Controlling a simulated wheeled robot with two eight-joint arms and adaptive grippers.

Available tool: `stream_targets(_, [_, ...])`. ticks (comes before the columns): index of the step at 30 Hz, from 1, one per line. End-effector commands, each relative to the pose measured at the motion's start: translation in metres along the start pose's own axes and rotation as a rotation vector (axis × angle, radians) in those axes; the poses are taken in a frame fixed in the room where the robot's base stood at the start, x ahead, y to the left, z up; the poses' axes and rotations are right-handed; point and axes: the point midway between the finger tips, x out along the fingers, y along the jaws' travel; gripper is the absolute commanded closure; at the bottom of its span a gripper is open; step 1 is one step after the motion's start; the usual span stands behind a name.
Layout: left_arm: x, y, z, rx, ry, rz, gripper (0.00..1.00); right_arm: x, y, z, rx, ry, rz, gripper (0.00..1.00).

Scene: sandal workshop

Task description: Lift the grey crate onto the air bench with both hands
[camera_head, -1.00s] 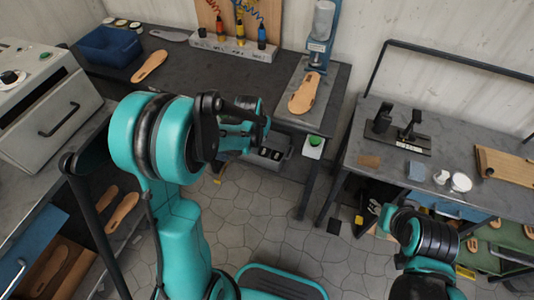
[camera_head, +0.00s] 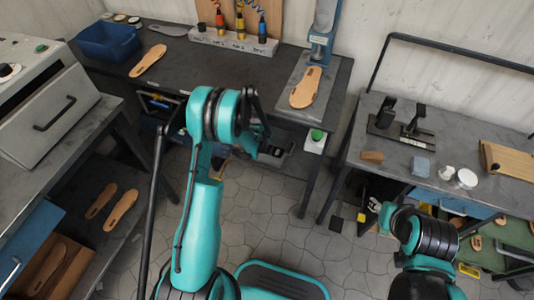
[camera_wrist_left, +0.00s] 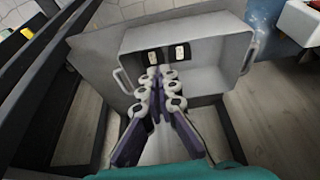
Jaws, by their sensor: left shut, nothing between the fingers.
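The grey crate (camera_wrist_left: 205,82) sits low in the left wrist view, with a loop handle on each side and two dark items with white labels inside. In the head view it shows partly (camera_head: 268,158) under the air bench (camera_head: 185,62), mostly behind my left arm. My left gripper (camera_wrist_left: 163,74) is shut and empty. Its fingers overlap the crate's near side in the wrist view, between the two handles. I cannot tell if they touch it. My right arm is at the lower right of the head view; its gripper is not visible.
The air bench top carries a blue bin (camera_head: 108,42), sandal soles (camera_head: 148,60) and a rack of coloured air tools (camera_head: 234,40). A grey machine (camera_head: 45,100) stands left. Another table (camera_head: 450,165) stands right. Bench legs flank the crate's space.

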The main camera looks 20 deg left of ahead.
Motion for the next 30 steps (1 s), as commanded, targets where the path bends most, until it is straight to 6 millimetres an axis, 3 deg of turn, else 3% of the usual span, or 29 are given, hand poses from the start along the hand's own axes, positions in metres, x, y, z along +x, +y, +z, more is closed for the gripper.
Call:
stream_targets(1, [0.016,0.000,0.001,0.000,0.000,0.000,1.00,0.006,0.000,0.004,0.000,0.000,0.000,0.60])
stream_targets(6, [0.051,0.000,0.001,0.000,0.000,0.000,1.00,0.017,0.000,0.012,0.000,0.000,0.000,0.60])
stream_targets(12, [0.079,0.000,0.000,-0.001,0.000,0.000,1.00,0.025,0.000,0.018,0.000,0.000,0.000,0.60])
stream_targets(18, [0.089,0.000,0.000,-0.001,0.000,0.000,1.00,0.027,0.000,0.019,0.000,0.000,0.000,0.60])
stream_targets(30, [0.089,0.000,0.000,0.000,0.000,0.000,1.00,0.027,0.000,0.019,0.000,0.000,0.000,0.60])
